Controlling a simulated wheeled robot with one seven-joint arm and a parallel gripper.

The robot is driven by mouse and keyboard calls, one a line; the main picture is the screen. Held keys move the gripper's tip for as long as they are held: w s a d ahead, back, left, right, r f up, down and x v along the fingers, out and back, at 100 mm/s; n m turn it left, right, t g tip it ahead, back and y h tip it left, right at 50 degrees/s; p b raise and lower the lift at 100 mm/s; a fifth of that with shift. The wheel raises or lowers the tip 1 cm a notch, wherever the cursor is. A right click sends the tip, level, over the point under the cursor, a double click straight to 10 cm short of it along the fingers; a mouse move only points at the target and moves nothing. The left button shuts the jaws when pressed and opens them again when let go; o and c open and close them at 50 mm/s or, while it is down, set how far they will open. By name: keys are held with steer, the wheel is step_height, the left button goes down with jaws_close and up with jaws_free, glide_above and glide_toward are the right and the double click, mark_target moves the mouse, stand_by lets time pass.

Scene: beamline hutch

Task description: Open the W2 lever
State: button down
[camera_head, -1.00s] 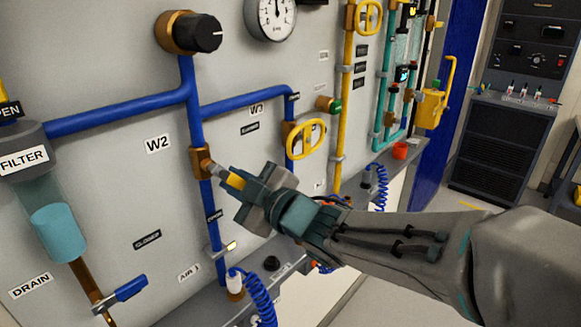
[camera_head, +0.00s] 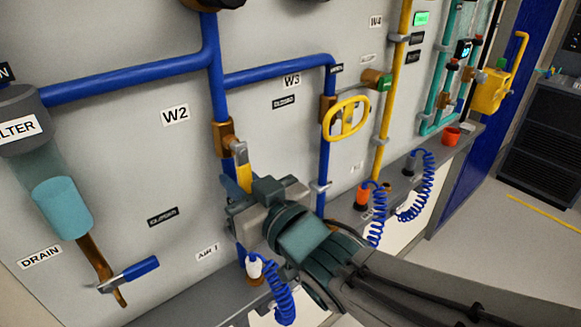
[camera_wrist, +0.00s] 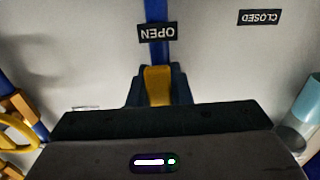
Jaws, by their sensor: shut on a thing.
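The W2 lever (camera_head: 243,172) is a yellow handle on a brass valve body (camera_head: 224,138), set in the vertical blue pipe beside the W2 label (camera_head: 175,115). In the head view it points down along the pipe. My gripper (camera_head: 246,192) is shut on the lever's lower part. The wrist view shows the yellow handle (camera_wrist: 158,87) between my dark fingers, in line with the blue pipe, with an OPEN label (camera_wrist: 157,33) just past it. A CLOSED label (camera_wrist: 262,17) is off to the side. The handle's tip is hidden by my gripper in the head view.
A yellow handwheel (camera_head: 346,119) sits to the right by the W3 label (camera_head: 291,81). A drain valve with a blue handle (camera_head: 141,268) is at lower left. Coiled blue hoses (camera_head: 424,180) stand along the ledge below.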

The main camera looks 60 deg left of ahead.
steer(key=shift+s, duration=0.1)
stand_by(0.4)
steer(key=c, duration=1.3)
jaws_free()
steer(key=shift+s+r, duration=0.1)
steer(key=shift+d, duration=0.15)
steer(key=p+v, duration=0.1)
steer(key=v, duration=1.2)
steer(key=shift+d+p, duration=0.3)
steer(key=shift+p, duration=0.1)
